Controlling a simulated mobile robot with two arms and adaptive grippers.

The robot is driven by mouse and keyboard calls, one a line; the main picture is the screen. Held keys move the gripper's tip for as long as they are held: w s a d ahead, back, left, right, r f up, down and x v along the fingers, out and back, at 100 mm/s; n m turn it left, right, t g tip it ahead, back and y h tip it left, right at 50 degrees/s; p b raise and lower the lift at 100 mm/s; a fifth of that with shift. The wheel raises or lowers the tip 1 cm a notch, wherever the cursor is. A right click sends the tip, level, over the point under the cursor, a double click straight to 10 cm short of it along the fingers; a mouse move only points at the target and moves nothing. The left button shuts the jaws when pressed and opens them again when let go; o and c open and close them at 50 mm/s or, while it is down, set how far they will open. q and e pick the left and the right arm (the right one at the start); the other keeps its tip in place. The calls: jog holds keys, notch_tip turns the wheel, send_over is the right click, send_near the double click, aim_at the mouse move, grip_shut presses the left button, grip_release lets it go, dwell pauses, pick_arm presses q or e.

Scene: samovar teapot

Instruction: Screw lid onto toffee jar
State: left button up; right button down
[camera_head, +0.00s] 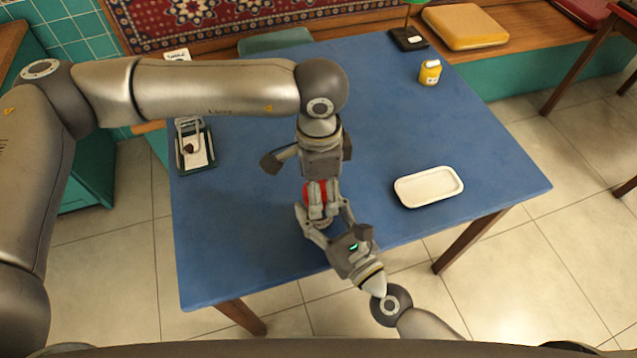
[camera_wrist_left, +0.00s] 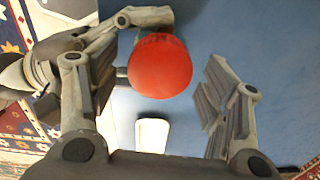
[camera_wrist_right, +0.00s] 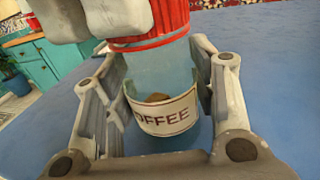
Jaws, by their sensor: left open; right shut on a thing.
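The jar (camera_wrist_right: 160,75) is clear, with a white label reading "OFFEE" in its visible part and a small brown piece inside. A red lid (camera_wrist_left: 160,66) sits at its top; I cannot tell how tightly it is seated. My right gripper (camera_head: 325,218) is shut on the jar's sides, above the table's near part. My left gripper (camera_wrist_left: 188,55) is open, with its fingers spread on either side of the red lid; the lid is closer to the left finger in the left wrist view. In the head view the grippers hide most of the jar.
The blue table (camera_head: 400,130) has free room in its middle and right. A white tray (camera_head: 428,186) lies to the right, and a yellow jar (camera_head: 430,73) stands at the far right. A dark-edged object (camera_head: 195,150) with a white surface is at the left edge.

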pick_arm(q)
jog(key=shift+r, duration=2.25)
jog(key=shift+n, duration=0.3)
jog(key=shift+c, duration=0.4)
